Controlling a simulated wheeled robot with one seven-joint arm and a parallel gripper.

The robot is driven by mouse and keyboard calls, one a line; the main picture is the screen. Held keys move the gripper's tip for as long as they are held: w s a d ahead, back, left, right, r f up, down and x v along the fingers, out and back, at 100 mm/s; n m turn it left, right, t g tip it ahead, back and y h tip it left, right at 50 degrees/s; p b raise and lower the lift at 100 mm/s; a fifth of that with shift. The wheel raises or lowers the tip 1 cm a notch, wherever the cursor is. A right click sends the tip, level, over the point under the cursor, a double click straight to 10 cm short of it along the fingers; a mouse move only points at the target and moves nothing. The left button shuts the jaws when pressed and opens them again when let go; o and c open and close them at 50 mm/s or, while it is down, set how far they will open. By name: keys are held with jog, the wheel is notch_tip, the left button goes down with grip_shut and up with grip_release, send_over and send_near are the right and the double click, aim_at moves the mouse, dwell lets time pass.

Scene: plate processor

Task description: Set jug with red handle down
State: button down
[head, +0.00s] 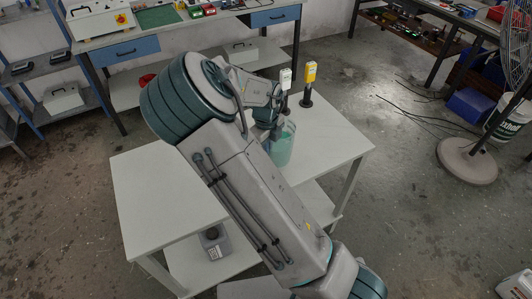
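A translucent teal jug (282,148) shows partly past my arm, at or just above the white table (345,140). I cannot tell whether it touches the tabletop. Its handle is hidden, so I cannot see its colour. My gripper (268,128) is right beside the jug's upper left side. The fingers are mostly hidden by my arm, and I cannot tell whether they are closed on the jug.
A black tool with a yellow top (309,80) and one with a white top (286,79) stand close behind the jug. A grey device (214,243) sits on the lower shelf. The table's front left and right areas are clear.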

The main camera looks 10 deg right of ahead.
jog(key=shift+a+f, duration=0.15)
jog(key=shift+f, duration=1.95)
jog(key=c, duration=2)
grip_release()
jog(key=shift+f, duration=0.2)
jog(key=shift+c, duration=0.2)
jog(key=o, duration=0.4)
